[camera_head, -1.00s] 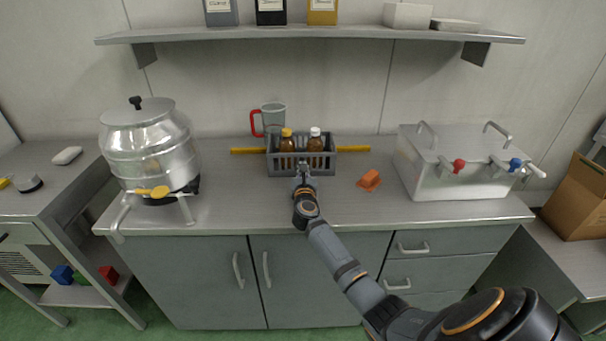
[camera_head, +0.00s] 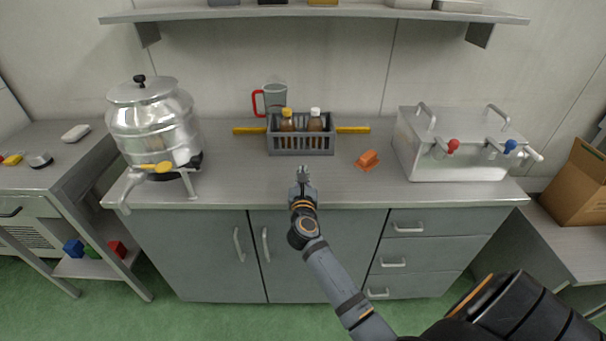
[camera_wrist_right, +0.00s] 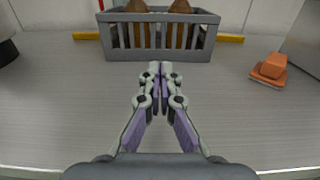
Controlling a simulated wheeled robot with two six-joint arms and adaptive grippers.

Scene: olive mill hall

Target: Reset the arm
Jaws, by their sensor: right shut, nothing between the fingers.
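My right gripper (camera_head: 302,172) is shut and empty over the front part of the grey counter (camera_head: 240,185). In the right wrist view its fingers (camera_wrist_right: 155,75) meet, with a gap of bare counter between them and the grey basket (camera_wrist_right: 160,52). The same basket (camera_head: 301,152) stands at the back of the counter in the head view, with two brown bottles upright in it, one with a yellow cap (camera_head: 287,121) and one with a white cap (camera_head: 315,120). My left gripper is not in view.
An orange block-like object (camera_head: 367,159) lies right of the basket. A yellow bar (camera_head: 352,129) shows on both sides of the basket. A red-handled jug (camera_head: 273,97) stands behind it. A metal urn (camera_head: 153,122) is at left, a steel box with taps (camera_head: 452,160) at right.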

